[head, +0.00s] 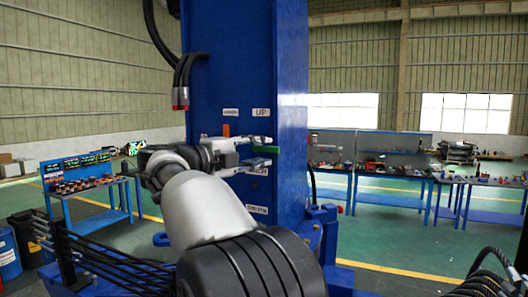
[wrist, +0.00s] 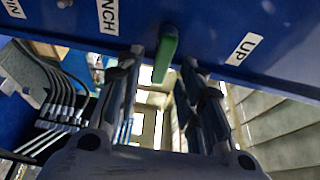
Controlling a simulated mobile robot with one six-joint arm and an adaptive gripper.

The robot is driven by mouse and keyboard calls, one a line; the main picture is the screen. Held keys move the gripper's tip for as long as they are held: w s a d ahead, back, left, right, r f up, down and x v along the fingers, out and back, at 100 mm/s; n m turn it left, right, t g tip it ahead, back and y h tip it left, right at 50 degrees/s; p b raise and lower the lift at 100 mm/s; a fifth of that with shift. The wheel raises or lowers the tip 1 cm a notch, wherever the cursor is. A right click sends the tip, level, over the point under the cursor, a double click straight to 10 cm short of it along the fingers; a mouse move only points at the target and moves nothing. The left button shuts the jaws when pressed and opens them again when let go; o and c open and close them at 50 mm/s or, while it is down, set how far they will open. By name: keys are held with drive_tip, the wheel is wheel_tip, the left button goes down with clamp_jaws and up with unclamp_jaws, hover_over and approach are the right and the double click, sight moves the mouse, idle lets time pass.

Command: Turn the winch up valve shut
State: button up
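The green valve handle (head: 293,150) sticks out from the blue crane column (head: 235,75), below the UP label (head: 261,113). In the wrist view the green handle (wrist: 165,57) lies between the fingertips, beside the UP label (wrist: 243,49) and the WINCH label (wrist: 106,15). My gripper (head: 268,150) is open, with one finger above and one below the handle's level in the head view. In the wrist view my gripper (wrist: 161,60) shows a gap on both sides of the handle. Contact is not visible. The handle's base is partly hidden.
An orange handle (head: 226,130) sits on the column left of the green one. Black hoses with red ends (head: 180,97) hang above my arm. Blue workbenches (head: 95,190) stand left and right behind. The green floor between (head: 400,235) is mostly clear.

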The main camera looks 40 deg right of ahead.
drive_tip(key=s+a, duration=0.1)
drive_tip(key=a, duration=0.8)
drive_tip(key=shift+s+a, duration=0.2)
drive_tip(key=shift+a, duration=0.1)
